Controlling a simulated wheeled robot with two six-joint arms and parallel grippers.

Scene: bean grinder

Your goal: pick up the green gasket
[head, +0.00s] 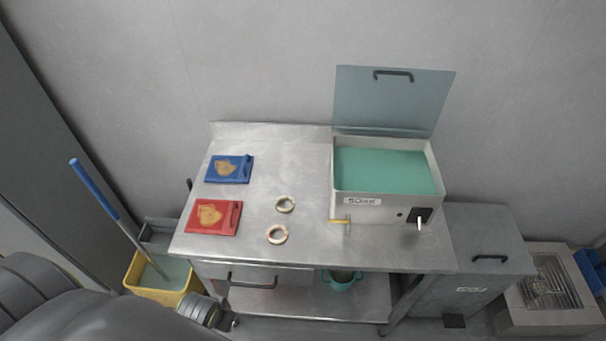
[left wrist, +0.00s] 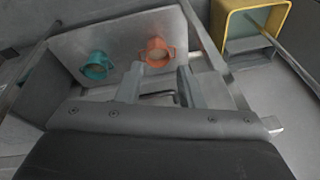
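Two small pale rings lie flat on the steel table. The farther ring (head: 285,204) has a yellow-green tint and looks like the green gasket. The nearer ring (head: 277,234) is cream with a reddish tint. Neither ring shows in the left wrist view. My left gripper (left wrist: 158,86) shows there with its two fingers apart and nothing between them. Behind the fingers is a shelf with a teal pot (left wrist: 96,66) and an orange pot (left wrist: 157,53). In the head view, my left gripper's fingers cannot be made out. My right gripper is in neither view.
A steel table (head: 300,160) bears a blue tray (head: 244,174) and a red tray (head: 230,222) at left. A grinder box (head: 361,209) with raised lid stands at right. A yellow bucket (head: 155,297) with a mop is at the table's left. The table around the rings is clear.

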